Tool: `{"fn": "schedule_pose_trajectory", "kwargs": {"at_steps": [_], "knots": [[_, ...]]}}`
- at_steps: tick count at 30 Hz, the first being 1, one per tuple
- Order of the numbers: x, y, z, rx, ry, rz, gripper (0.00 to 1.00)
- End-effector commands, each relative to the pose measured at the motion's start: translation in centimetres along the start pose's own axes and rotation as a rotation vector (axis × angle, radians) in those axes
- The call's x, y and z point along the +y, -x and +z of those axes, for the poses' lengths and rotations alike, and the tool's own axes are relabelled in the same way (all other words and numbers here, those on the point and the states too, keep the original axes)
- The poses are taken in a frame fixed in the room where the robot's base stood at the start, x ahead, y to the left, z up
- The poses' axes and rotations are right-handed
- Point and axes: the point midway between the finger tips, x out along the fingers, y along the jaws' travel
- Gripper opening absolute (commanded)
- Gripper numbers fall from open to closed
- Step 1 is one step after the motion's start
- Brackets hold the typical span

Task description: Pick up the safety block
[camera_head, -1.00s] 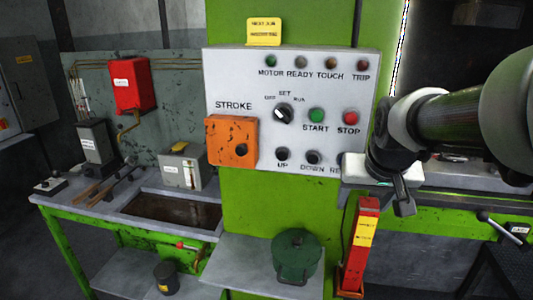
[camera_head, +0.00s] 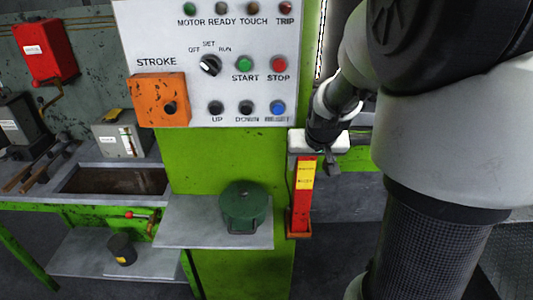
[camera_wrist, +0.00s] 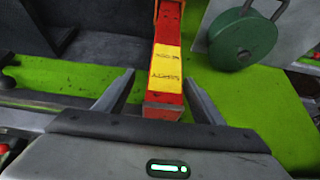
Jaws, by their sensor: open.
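The safety block (camera_head: 302,192) is an upright red post with a yellow label, standing beside the green press column. In the wrist view the red block (camera_wrist: 168,30) with its yellow label runs down the middle of the picture, its near end lying between my two fingers. My gripper (camera_wrist: 160,82) is open, with a finger on each side of the block and gaps visible beside it. In the head view my gripper (camera_head: 326,160) is at the block's top, slightly to its right. The fingers are partly hidden there, and contact cannot be told.
A control panel (camera_head: 220,85) with an orange stroke box (camera_head: 160,100) is above. My arm covers much of the right side.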

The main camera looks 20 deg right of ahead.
Motion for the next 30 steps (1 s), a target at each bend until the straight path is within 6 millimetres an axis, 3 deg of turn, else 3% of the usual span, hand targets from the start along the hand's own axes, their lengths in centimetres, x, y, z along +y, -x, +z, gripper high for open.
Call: {"fn": "schedule_pose_trajectory", "kwargs": {"at_steps": [12,20,30], "knots": [[-0.7,-4.9,0.5,-0.001,-0.001,0.000,0.62],[-0.7,-5.2,0.4,0.001,-0.001,0.000,0.62],[-0.7,-5.2,0.4,0.001,-0.001,0.000,0.07]]}}
